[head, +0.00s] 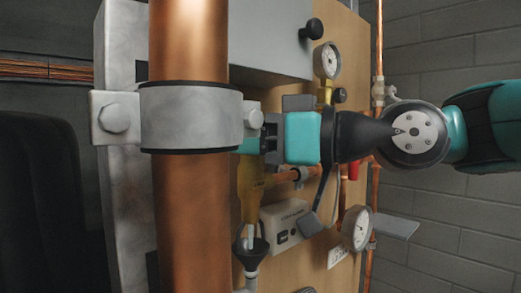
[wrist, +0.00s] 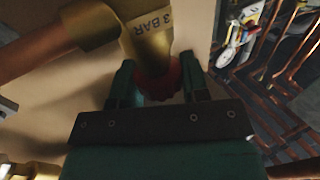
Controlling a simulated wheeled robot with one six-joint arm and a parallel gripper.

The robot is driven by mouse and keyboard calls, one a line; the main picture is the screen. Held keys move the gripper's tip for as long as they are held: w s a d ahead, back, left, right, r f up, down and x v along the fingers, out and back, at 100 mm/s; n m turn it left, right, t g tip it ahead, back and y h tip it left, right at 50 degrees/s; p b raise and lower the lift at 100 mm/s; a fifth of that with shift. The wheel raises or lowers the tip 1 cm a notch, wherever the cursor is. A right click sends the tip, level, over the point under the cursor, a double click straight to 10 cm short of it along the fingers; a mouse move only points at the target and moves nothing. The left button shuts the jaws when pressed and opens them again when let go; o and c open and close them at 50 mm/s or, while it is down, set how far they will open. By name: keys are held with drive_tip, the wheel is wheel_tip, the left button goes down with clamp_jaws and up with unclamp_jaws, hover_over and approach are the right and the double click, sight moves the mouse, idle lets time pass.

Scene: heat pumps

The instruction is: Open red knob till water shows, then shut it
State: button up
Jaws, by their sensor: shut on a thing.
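The red knob (wrist: 162,88) sits at the end of a brass valve marked "3 BAR" (wrist: 150,38) in the wrist view. My gripper (wrist: 160,76) has one finger on each side of the knob and is shut on it. In the head view my gripper (head: 256,143) reaches in from the right, and the knob is hidden there. The brass valve body (head: 250,183) hangs below the gripper, above a black funnel (head: 250,254). A short pale upright streak shows at the funnel's mouth; I cannot tell whether it is water or a tube.
A thick copper pipe (head: 190,220) with a grey clamp (head: 192,115) stands close in front, left of my gripper. A gauge (head: 327,60) is above my arm, another gauge (head: 356,228) below it. A white control box (head: 286,222) and a red handle (head: 354,169) are nearby.

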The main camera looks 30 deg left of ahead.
drive_tip(key=shift+n+g, duration=0.4)
drive_tip(key=shift+g, duration=0.2)
drive_tip(key=o, duration=0.9)
drive_tip(key=shift+b+v, duration=2.9)
drive_tip(key=shift+v, duration=3.15)
drive_tip(key=shift+r, duration=0.2)
